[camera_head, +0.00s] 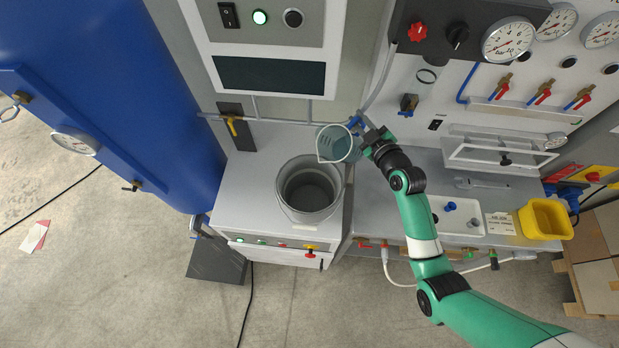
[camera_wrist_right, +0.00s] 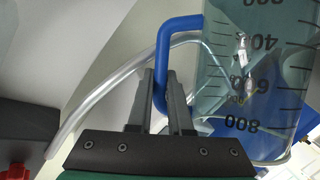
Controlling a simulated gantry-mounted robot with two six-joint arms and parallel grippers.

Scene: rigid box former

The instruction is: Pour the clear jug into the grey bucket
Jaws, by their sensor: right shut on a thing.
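The clear jug (camera_head: 336,145) is held up just above the right back rim of the grey bucket (camera_head: 308,190), its open top showing in the head view. My right gripper (camera_head: 366,134) is shut on the jug's blue handle (camera_wrist_right: 170,50), to the right of the jug. The jug's clear wall (camera_wrist_right: 235,90) with dark scale marks fills the right of the right wrist view, its numbers upside down. Bluish liquid shows in the jug. The bucket stands upright on a light grey bench, and its inside looks grey. My left gripper is in no view.
A yellow bin (camera_head: 544,219) and a white tray (camera_head: 458,217) with small blue parts are on the right bench. A large blue tank (camera_head: 120,80) stands at the left. A control panel (camera_head: 268,75) hangs behind the bucket. Gauges and red-handled valves line the back right wall.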

